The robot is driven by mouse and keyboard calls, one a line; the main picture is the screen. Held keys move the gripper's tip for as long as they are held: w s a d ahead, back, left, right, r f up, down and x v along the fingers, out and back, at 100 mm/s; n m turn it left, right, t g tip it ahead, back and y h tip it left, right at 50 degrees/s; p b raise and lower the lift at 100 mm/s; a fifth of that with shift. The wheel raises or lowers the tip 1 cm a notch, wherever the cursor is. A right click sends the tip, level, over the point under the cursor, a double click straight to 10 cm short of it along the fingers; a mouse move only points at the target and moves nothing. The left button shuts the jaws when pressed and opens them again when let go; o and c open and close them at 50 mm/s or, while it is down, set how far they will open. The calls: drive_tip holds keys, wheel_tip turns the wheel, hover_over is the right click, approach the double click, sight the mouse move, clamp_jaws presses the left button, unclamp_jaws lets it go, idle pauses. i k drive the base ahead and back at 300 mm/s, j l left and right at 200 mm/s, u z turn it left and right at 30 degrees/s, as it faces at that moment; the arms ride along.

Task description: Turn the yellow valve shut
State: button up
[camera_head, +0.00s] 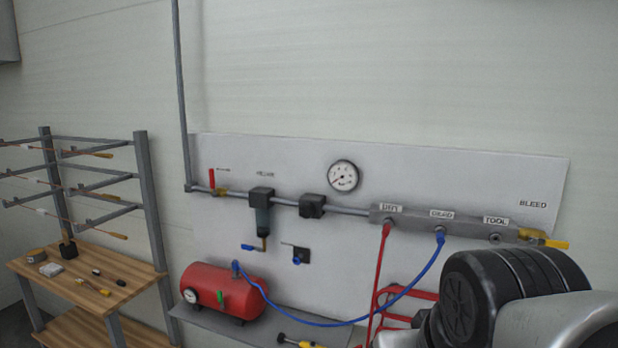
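The yellow-handled valve (553,243) sits at the right end of the grey manifold (457,222), just below the word BLEED on the panel. Its yellow lever points to the right, roughly in line with the manifold. My arm fills the lower right corner, below the valve and apart from it in the picture. My gripper is not in view, so what it holds cannot be seen.
A red-handled valve (212,182) stands upright on the pipe at left. A blue hose (408,287) and a red hose (379,275) hang from the manifold. A red tank (225,291) sits on a shelf. A wooden bench (85,268) stands at left.

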sight(554, 243)
drive_tip(key=k+j+z, duration=0.1)
drive_tip(key=z, duration=1.2)
drive_tip(key=i+z, duration=0.15)
drive_tip(key=z, duration=0.15)
drive_tip(key=i+j+z, duration=0.15)
drive_tip(key=z, duration=0.2)
